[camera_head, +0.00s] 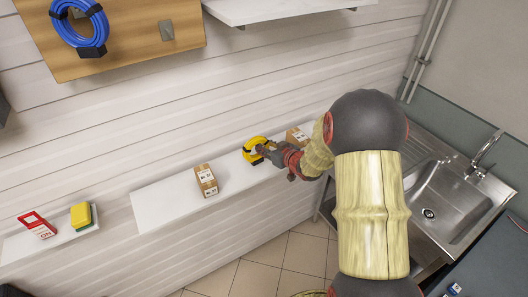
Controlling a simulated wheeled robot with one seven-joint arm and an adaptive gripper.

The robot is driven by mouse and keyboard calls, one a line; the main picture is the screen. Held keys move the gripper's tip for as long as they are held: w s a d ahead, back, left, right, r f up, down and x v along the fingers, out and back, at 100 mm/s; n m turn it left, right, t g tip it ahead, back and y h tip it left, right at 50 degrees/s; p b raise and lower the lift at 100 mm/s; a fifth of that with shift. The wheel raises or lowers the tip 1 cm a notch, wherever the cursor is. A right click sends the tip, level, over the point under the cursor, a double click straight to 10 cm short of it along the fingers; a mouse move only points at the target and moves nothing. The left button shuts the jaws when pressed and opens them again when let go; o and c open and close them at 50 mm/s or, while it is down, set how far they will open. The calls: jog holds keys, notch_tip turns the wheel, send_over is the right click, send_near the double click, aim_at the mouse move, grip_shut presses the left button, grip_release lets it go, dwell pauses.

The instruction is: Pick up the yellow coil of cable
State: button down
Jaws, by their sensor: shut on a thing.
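The yellow coil of cable (250,157) is at the white wall shelf (160,205), towards its right part. My gripper (264,150) reaches it from the right and is shut on it. Part of the coil is hidden behind my gripper. I cannot tell whether the coil still touches the shelf.
A cardboard box (206,180) stands left of the coil, and another box (296,137) stands close behind my wrist. A blue hose coil (85,45) hangs on a wooden board (140,55). A steel sink (445,205) is at the right. The shelf's left end is bare.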

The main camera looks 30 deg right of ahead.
jog(key=s+r, duration=0.1)
jog(key=r, duration=0.1)
jog(key=s+a+r, duration=0.1)
jog(key=s+r, duration=0.2)
jog(key=r, duration=0.1)
jog(key=shift+s+a, duration=0.25)
jog(key=shift+s, duration=0.05)
send_near(262, 140)
jog(key=s+a, duration=0.1)
jog(key=s+a+r, duration=0.1)
jog(key=a, duration=0.1)
jog(key=shift+s+a, duration=0.2)
jog(key=shift+a, duration=0.05)
jog(key=shift+s, duration=0.1)
